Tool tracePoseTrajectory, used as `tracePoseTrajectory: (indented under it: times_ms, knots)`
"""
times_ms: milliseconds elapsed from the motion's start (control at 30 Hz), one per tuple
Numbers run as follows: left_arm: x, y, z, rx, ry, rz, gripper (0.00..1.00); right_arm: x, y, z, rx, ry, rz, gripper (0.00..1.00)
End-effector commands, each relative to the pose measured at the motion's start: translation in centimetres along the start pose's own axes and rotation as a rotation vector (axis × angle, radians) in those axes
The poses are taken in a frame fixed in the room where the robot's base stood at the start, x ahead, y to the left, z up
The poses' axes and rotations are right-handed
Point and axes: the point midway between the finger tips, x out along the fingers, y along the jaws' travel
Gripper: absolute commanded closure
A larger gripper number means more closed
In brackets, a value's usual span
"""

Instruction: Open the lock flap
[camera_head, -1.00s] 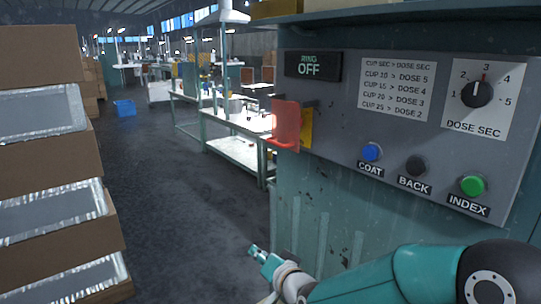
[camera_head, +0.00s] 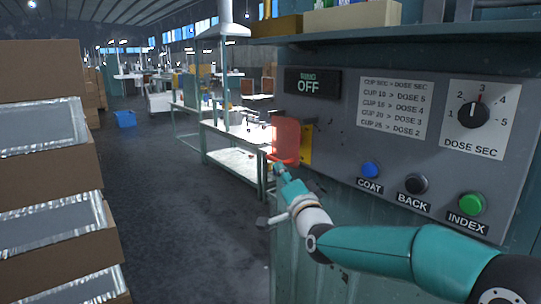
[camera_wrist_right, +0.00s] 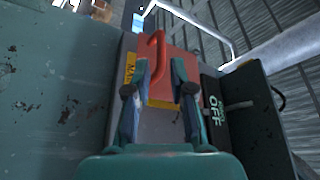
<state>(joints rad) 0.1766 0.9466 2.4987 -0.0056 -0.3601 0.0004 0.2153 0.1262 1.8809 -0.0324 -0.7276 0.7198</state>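The lock flap (camera_head: 286,134) is a red panel on the left end of the grey control panel, in front of a yellow plate (camera_head: 306,145). It also shows in the right wrist view (camera_wrist_right: 166,90), with a curved red handle (camera_wrist_right: 155,42) standing out beyond my fingertips. My right gripper (camera_head: 280,170) is just below the flap's lower edge in the head view. My left gripper is not in view.
The control panel carries a display (camera_head: 313,82) reading OFF, a dose dial (camera_head: 474,115), and blue (camera_head: 371,169), black (camera_head: 416,183) and green (camera_head: 471,203) buttons close above my right arm. Stacked boxes (camera_head: 50,180) stand at left. The floor between is clear.

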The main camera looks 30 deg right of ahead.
Motion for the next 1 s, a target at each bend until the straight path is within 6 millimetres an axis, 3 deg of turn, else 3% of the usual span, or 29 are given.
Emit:
tracePoseTrajectory:
  times_ms: [200,400,767,900,1000]
  knots:
    - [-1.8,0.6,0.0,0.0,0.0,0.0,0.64,4.2,-0.1,-0.1,0.0,-0.001,0.002,0.77]
    - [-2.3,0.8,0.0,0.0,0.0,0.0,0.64,6.2,-0.1,0.1,0.0,-0.002,0.001,0.77]
    - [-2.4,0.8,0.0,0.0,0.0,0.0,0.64,6.6,0.0,0.2,0.0,-0.002,0.0,0.77]
    - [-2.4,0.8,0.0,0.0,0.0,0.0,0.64,6.6,0.0,0.2,0.0,-0.003,0.0,0.99]
    - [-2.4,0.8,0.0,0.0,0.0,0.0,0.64,6.6,0.0,0.2,0.001,-0.003,0.001,1.0]
